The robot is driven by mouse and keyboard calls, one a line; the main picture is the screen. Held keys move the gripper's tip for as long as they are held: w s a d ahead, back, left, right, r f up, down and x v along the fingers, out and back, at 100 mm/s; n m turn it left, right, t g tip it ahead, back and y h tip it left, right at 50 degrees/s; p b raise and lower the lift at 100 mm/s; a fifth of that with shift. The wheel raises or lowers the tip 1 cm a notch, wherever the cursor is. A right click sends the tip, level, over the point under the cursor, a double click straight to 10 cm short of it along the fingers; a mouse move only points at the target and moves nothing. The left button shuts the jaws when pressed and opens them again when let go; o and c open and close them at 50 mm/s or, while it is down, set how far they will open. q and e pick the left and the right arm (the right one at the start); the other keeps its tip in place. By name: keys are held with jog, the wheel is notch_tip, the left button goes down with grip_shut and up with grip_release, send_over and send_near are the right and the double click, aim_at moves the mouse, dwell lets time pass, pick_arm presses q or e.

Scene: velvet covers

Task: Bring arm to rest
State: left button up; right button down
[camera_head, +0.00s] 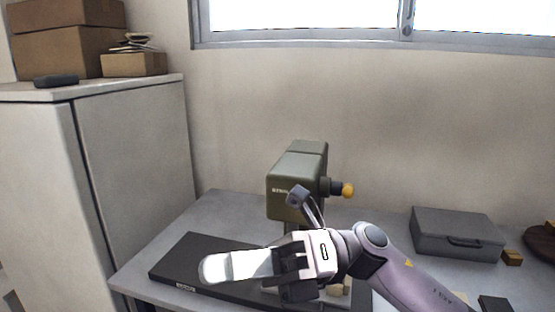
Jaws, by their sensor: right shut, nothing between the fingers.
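My right arm (403,281) comes in from the lower right. My right gripper (288,274) is shut and empty. It is in front of a green-grey machine (293,182) and over the right part of a black flat board (190,258). A white rounded shape (232,265) reaches left from the gripper; I cannot tell whether it is part of it. The machine's lower part is hidden behind my gripper. My left gripper is not in view.
A tall cabinet (135,150) stands at the left with cardboard boxes (68,52) on top. The air above the table's right side is free.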

jog(key=w+d+f+m+t+h, duration=0.2)
jog(key=w+d+f+m+t, duration=0.3)
jog(key=m+t, duration=0.55)
jog(key=w+d+f+m+t+h, duration=0.1)
jog(key=d+f+m+t+h, duration=0.15)
jog(key=f+m+t, duration=0.75)
jog(key=w+d+f+m+t+h, duration=0.15)
jog(key=w+d+m+t, duration=0.4)
jog(key=m, duration=0.85)
jog(key=s+d+f+m+g+h, duration=0.2)
jog(key=s+f, duration=0.4)
jog(key=f, duration=0.3)
jog(key=s+d+f+m+g+h, duration=0.2)
jog(key=s+d+f+m+h, duration=0.3)
jog(key=f, duration=0.4)
jog(key=s+d+f+m+g+h, duration=0.2)
jog(key=s+d+f+m, duration=0.3)
jog(key=f, duration=0.4)
jog(key=s+m+h, duration=0.1)
jog(key=s, duration=0.1)
jog(key=shift+s+d+f+g, duration=0.2)
jog(key=shift+s+g, duration=0.2)
